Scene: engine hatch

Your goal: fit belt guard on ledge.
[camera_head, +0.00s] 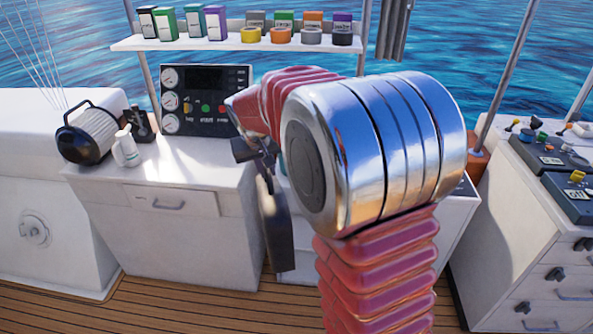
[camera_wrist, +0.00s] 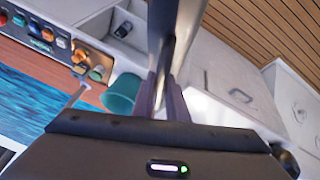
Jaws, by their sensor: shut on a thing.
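My gripper (camera_head: 262,165) is at the end of my arm, left of the big silver joint, in front of the white cabinets. It is shut on a long, dark, flat panel, which I take to be the belt guard (camera_head: 277,235). The panel hangs down nearly upright, clear of the deck as far as I can tell. In the wrist view the fingers (camera_wrist: 168,97) pinch the panel (camera_wrist: 180,35) near one end, and it runs away from them, grey and seen nearly edge-on. I cannot make out a ledge for it; my arm hides the middle of the scene.
A shelf (camera_head: 150,43) holds boxes and tape rolls. A drawer unit (camera_head: 530,250) stands right. The wrist view shows a teal bucket (camera_wrist: 122,94) near the fingers.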

